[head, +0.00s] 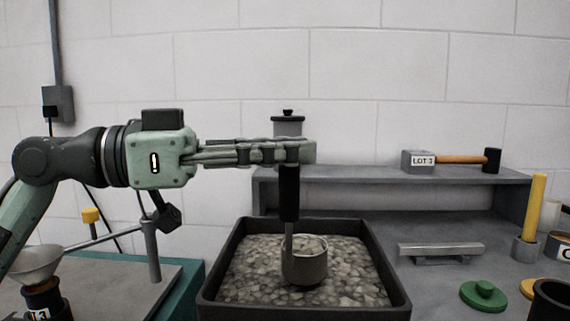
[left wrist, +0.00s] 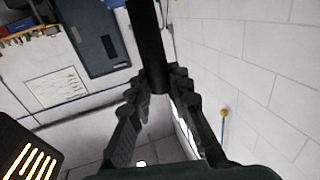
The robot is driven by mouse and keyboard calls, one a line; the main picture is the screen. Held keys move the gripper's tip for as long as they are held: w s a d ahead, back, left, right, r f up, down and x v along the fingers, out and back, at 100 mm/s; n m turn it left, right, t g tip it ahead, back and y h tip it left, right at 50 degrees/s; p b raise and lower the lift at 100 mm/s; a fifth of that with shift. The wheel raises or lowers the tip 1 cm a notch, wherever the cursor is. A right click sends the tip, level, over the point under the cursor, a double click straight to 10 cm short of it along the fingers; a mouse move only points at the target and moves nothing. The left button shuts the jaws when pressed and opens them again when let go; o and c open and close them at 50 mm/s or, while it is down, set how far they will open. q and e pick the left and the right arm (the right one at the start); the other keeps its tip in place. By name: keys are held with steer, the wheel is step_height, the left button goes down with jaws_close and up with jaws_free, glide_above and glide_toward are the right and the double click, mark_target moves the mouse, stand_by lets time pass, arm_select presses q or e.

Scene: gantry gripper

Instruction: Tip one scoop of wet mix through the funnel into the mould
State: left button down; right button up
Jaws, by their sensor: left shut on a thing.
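My left gripper (head: 296,152) reaches in from the left, shut on the upright black handle of the scoop (head: 304,268). The handle also shows between the fingers in the left wrist view (left wrist: 148,45). The scoop's grey metal cup is upright, low in the dark tray (head: 233,262) of lumpy grey wet mix (head: 258,272). Grey material shows at the cup's mouth; how full it is I cannot tell. The pale funnel (head: 36,262) is at the lower left, above a dark mould (head: 45,298) with a partly cut-off label. My right gripper is out of view.
Right of the tray are a metal bar (head: 440,249), a green lidded disc (head: 484,295) and a yellow rod (head: 537,205). A metal post (head: 151,250) stands between funnel and tray.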

arm_select(q)
steer(key=shift+r, duration=2)
steer(key=shift+w+r, duration=0.9)
steer(key=shift+r, duration=0.3)
steer(key=shift+w+r, duration=0.85)
steer(key=shift+r, duration=0.3)
